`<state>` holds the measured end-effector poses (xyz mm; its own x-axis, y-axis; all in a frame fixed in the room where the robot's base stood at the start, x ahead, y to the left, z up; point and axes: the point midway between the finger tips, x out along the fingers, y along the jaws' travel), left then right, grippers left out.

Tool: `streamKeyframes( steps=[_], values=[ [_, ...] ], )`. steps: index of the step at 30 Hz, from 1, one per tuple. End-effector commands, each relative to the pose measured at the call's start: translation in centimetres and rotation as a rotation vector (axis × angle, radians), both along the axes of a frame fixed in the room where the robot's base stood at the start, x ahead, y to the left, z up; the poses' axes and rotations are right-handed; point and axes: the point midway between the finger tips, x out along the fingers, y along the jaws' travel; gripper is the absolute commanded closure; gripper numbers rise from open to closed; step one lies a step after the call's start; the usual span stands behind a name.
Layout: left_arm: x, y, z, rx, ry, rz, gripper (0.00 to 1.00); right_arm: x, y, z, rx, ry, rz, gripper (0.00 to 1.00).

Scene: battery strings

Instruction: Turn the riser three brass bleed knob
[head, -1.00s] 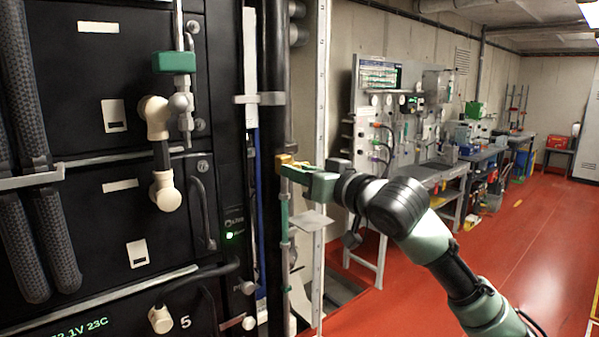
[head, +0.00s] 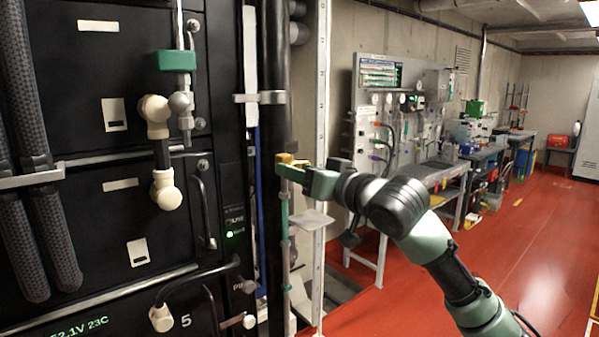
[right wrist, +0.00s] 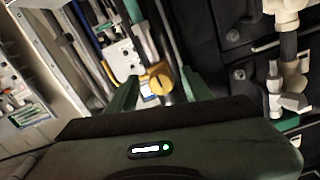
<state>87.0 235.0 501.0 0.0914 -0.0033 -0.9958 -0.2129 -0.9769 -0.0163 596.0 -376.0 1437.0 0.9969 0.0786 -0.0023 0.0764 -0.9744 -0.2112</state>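The brass bleed knob (right wrist: 157,79) is a small yellow knob on a thin vertical pipe, seen in the right wrist view between my fingertips. In the head view the knob (head: 284,158) shows as a small yellow patch at the tip of my right gripper (head: 288,168), partly hidden by it. In the right wrist view the two green fingers of my right gripper (right wrist: 160,82) stand apart, one on each side of the knob. A narrow gap seems to show beside the right finger; contact on the left is unclear. My left gripper is not in view.
The black battery rack (head: 110,235) with cream and green fittings stands at the left. A thick black pipe (head: 275,60) and a perforated upright (head: 321,110) stand close to the knob. A gauge board (head: 405,110) and benches line the far wall. Red floor (head: 490,260) is open at right.

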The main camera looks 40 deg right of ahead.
Motion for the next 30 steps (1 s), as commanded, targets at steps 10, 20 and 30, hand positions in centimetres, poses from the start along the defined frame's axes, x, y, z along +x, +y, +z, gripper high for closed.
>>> streamKeyframes(
  steps=[10,20,30],
  values=[
    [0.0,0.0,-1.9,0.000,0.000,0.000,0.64,-2.5,-0.2,-0.5,-0.005,-0.002,-0.001,0.50],
    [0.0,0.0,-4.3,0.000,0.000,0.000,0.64,-7.2,-0.6,-0.3,-0.001,0.000,-0.001,0.50],
    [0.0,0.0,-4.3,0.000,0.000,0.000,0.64,-7.8,-0.6,0.0,0.000,0.000,0.000,0.50]
  ],
)
